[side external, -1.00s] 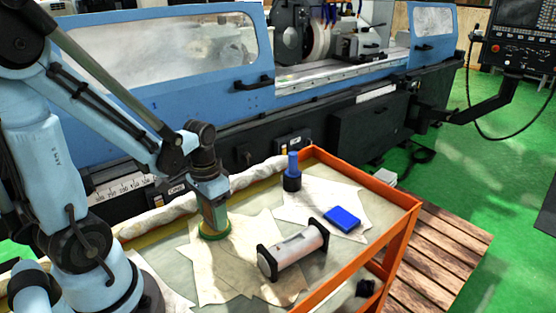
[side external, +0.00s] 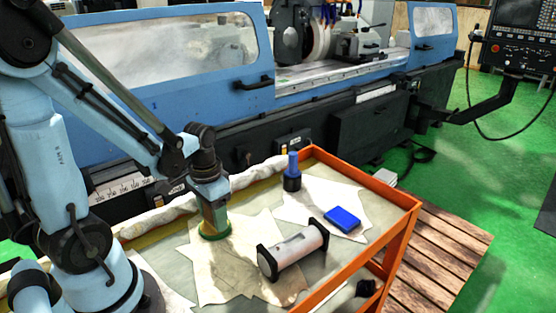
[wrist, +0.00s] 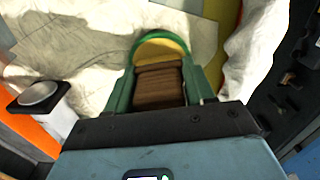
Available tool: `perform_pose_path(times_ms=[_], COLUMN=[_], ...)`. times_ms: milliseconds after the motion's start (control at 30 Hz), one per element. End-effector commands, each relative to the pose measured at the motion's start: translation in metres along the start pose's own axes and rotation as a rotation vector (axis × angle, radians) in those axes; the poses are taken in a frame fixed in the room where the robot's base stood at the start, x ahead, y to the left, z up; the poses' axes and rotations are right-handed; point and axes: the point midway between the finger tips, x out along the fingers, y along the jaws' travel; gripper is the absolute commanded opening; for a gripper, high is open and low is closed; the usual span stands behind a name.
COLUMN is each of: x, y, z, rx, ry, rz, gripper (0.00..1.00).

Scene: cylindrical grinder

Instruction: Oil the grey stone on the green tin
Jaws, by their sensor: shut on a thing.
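The green tin (side external: 203,236) is round and low, with a yellow inside, and sits on pale cloth on the cart. In the wrist view the tin (wrist: 143,40) shows just past my fingertips. My gripper (side external: 215,221) points down over the tin. Its green fingers (wrist: 160,72) are shut on a block (wrist: 160,88) that looks brown in the wrist view. I cannot tell its grey from here. The block's lower end is at the tin; whether it touches the yellow inside is hidden.
A pale cylinder with black end plates (side external: 292,250) lies right of my gripper. A blue block (side external: 342,218) and a blue-topped dark bottle (side external: 292,172) stand on another cloth. The cart's orange rim (side external: 375,185) bounds the right. The grinder (side external: 150,75) is behind.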

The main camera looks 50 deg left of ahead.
Motion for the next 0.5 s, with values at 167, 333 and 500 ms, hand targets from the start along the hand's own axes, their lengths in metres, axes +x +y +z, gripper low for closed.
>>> perform_pose_path(times_ms=[167, 333, 500], x=[0.0004, 0.0004, -0.0059], y=[0.0, 0.0, 0.0], z=[0.0001, 0.0002, 0.0], rx=[0.0, 0.0, 0.0], ry=[0.001, 0.001, 0.001], rz=[0.0, 0.0, 0.0], gripper=[0.29, 0.28, 0.28])
